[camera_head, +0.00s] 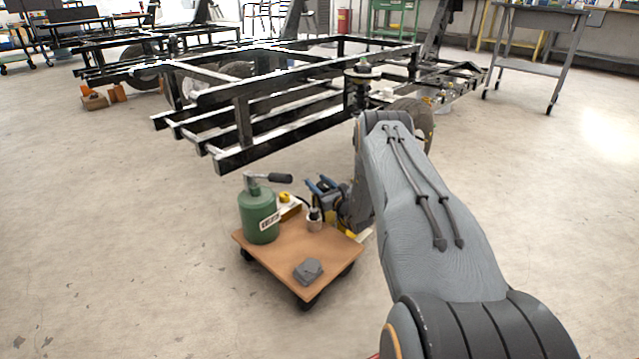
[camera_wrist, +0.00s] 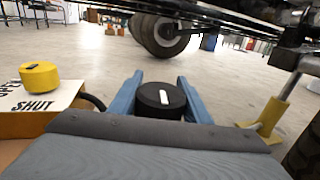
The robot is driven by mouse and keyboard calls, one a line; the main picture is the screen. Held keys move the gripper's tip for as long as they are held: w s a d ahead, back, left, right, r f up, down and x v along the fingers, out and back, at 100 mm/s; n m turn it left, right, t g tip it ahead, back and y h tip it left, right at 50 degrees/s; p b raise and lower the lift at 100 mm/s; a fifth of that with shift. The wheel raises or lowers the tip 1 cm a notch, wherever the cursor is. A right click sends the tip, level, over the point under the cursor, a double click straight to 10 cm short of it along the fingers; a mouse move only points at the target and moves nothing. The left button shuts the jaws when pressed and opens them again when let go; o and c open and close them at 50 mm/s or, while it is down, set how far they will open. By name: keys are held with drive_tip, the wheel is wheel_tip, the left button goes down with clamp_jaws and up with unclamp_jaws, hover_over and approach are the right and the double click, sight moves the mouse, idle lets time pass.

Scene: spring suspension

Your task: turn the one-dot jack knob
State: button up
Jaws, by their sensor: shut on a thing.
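A round black knob (camera_wrist: 161,98) with a white bar mark on top sits between the blue fingers of my gripper (camera_wrist: 160,82) in the wrist view. The fingers are shut on its sides. I see no dot on it from here. In the head view my gripper (camera_head: 320,185) is low over the far right part of a wooden dolly (camera_head: 280,262).
The green cylinder (camera_head: 259,215) with a dark-gripped handle stands on the dolly. A small cup-like item (camera_head: 314,222) and a grey cloth (camera_head: 308,270) are there too. A black frame (camera_head: 240,115) lies behind. A yellow stand (camera_wrist: 272,112) is right of my gripper. Floor is open at left.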

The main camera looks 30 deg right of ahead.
sight(324, 189)
drive_tip(key=shift+s+d+f, duration=0.1)
drive_tip(key=shift+s+d, duration=0.05)
idle(0.3)
drive_tip(key=o, duration=1)
drive_tip(key=shift+o, duration=0.2)
drive_tip(key=shift+a, duration=0.2)
drive_tip(key=shift+s+d+p, duration=0.15)
drive_tip(key=shift+s+p, duration=0.2)
drive_tip(key=shift+s, duration=0.1)
drive_tip(key=s+p, duration=0.1)
drive_tip(key=s, duration=0.2)
drive_tip(key=s+p, duration=0.2)
drive_tip(key=s, duration=0.1)
drive_tip(key=shift+d, duration=0.2)
drive_tip(key=shift+s, duration=0.4)
